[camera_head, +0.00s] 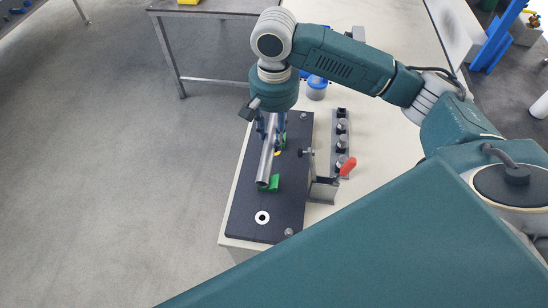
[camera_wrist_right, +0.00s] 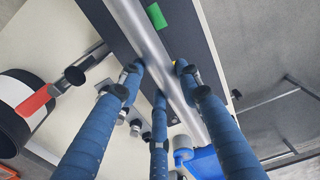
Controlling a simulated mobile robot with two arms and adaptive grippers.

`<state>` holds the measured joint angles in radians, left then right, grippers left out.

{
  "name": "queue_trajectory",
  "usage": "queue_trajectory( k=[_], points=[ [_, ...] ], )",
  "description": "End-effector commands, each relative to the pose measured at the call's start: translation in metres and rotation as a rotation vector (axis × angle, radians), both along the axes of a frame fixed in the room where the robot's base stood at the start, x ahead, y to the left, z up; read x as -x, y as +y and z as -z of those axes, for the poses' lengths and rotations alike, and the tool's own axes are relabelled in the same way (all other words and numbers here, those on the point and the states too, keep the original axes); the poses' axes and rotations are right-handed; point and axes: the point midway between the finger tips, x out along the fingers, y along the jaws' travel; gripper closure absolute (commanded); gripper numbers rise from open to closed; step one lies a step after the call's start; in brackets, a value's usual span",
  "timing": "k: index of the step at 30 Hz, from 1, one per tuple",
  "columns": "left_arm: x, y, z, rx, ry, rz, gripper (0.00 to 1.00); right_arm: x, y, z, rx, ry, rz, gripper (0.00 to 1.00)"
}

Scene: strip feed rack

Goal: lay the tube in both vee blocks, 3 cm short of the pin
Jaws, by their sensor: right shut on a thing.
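The tube (camera_head: 267,163) is a silver pipe lying lengthwise over the black base plate (camera_head: 244,205). My right gripper (camera_head: 268,126) is above the plate, shut on the tube; its blue fingers also show around the tube (camera_wrist_right: 160,48) in the wrist view. The near green vee block (camera_head: 271,183) is by the tube's near end. Another green piece (camera_head: 283,138), seemingly the far vee block, is partly hidden by the gripper. In the wrist view a green block (camera_wrist_right: 157,16) shows beside the tube. I cannot tell whether the tube touches either block. I cannot make out the pin.
A toggle clamp with a red handle (camera_head: 347,166) stands right of the plate. A grey strip with several black knobs (camera_head: 341,140) lies beside it. A blue container (camera_head: 316,87) stands farther back. A white ring (camera_head: 262,217) marks the plate's near end. The floor left is clear.

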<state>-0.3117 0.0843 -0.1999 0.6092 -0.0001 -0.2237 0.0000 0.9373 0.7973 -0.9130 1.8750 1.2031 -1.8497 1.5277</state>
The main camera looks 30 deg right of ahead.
Motion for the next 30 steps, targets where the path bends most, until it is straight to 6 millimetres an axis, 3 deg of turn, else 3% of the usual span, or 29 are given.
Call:
queue_trajectory(
  k=[3, 9, 14, 22, 30],
  points=[
    [-0.003, 0.000, -0.002, 0.000, -0.005, 0.000, 0.60, 0.001, -0.001, 0.032, 0.001, 0.003, 0.002, 1.00],
    [-0.020, -0.002, -0.004, 0.004, -0.030, -0.001, 0.60, 0.000, 0.000, 0.069, 0.000, -0.001, 0.000, 1.00],
    [-0.030, -0.005, -0.005, 0.009, -0.044, -0.001, 0.60, -0.001, 0.000, 0.081, 0.000, -0.001, 0.000, 1.00],
    [-0.021, -0.007, -0.005, 0.010, -0.032, -0.002, 0.60, 0.000, 0.000, 0.117, 0.001, -0.001, 0.000, 1.00],
    [-0.015, -0.007, -0.004, 0.009, -0.022, -0.002, 0.60, 0.001, -0.001, 0.124, 0.002, 0.000, -0.001, 1.00]
  ],
)
